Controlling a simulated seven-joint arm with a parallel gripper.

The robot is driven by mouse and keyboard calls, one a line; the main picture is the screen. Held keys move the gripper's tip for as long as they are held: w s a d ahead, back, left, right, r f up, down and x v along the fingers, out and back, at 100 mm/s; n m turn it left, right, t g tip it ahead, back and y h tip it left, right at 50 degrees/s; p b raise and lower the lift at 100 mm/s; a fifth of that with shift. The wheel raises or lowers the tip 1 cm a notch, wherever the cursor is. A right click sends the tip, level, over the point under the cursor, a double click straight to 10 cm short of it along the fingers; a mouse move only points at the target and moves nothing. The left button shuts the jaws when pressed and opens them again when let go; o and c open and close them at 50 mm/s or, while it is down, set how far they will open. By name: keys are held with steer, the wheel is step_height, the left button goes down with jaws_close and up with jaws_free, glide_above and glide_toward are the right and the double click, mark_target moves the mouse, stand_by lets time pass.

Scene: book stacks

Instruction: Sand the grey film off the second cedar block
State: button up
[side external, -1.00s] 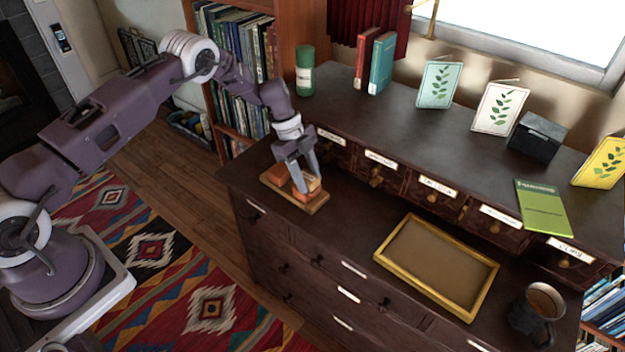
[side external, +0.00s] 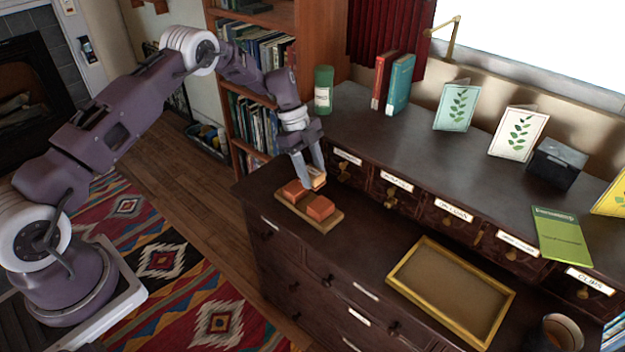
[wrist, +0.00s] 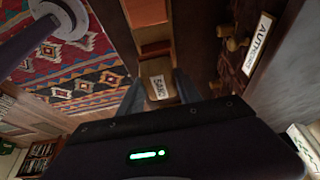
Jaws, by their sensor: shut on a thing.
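My gripper (side external: 316,180) is shut on a small tan sanding block (side external: 319,181). In the wrist view, the sanding block (wrist: 160,92) sits between my fingers, with a white label whose upside-down letters seem to read SAND. Two orange-red cedar blocks, a left one (side external: 294,191) and a right one (side external: 320,207), lie side by side on a wooden tray (side external: 325,226) on the dark desk. The sanding block appears just above and behind them, apart from both. A reddish block face (wrist: 155,48) shows past it in the wrist view. I cannot make out grey film in the side view.
Labelled small drawers (side external: 398,182) stand close behind the tray. A gold-framed tray (side external: 450,290) lies to the right on the desk, with a mug (side external: 558,332) at the front right. A green bottle (side external: 323,90) stands on the shelf above. Desk between the trays is clear.

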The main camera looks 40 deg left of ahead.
steer(key=shift+r, duration=1)
